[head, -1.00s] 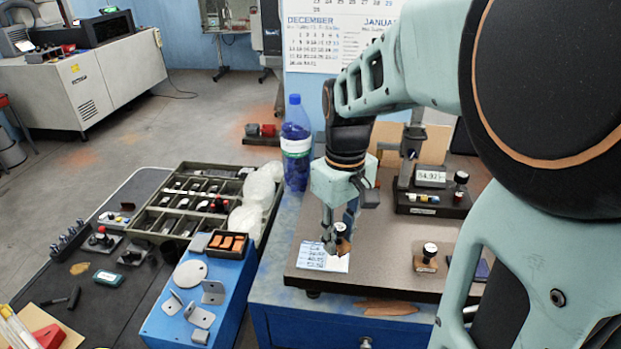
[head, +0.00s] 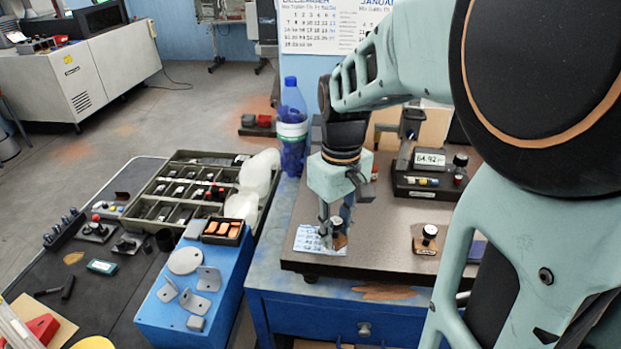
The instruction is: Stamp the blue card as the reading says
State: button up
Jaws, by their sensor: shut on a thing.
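My gripper (head: 332,230) points down at the left part of the grey slab and is shut on a stamp (head: 339,241) with a brownish base. The light blue card (head: 307,240) with printed lines lies flat beneath and to the left of it. The stamp covers the card's right part; I cannot tell whether it touches the card. A second stamp (head: 428,237), with a round pale top and brown base, stands on the slab to the right. The reading shows on a display (head: 429,158) as roughly 64.92, its last digit unclear.
The slab (head: 385,228) rests on a blue cabinet (head: 270,285). A dark blue flat item (head: 477,250) lies right of the second stamp, partly behind my arm. A blue bottle (head: 292,130) stands behind left. A compartment tray (head: 170,205) and blue block (head: 200,290) are left.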

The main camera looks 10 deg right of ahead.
jog(key=shift+f+b, duration=0.4)
jog(key=shift+f, duration=0.25)
dwell(1.3)
jog(key=shift+r, duration=0.1)
jog(key=shift+r+p, duration=2.85)
jog(key=shift+r, duration=0.7)
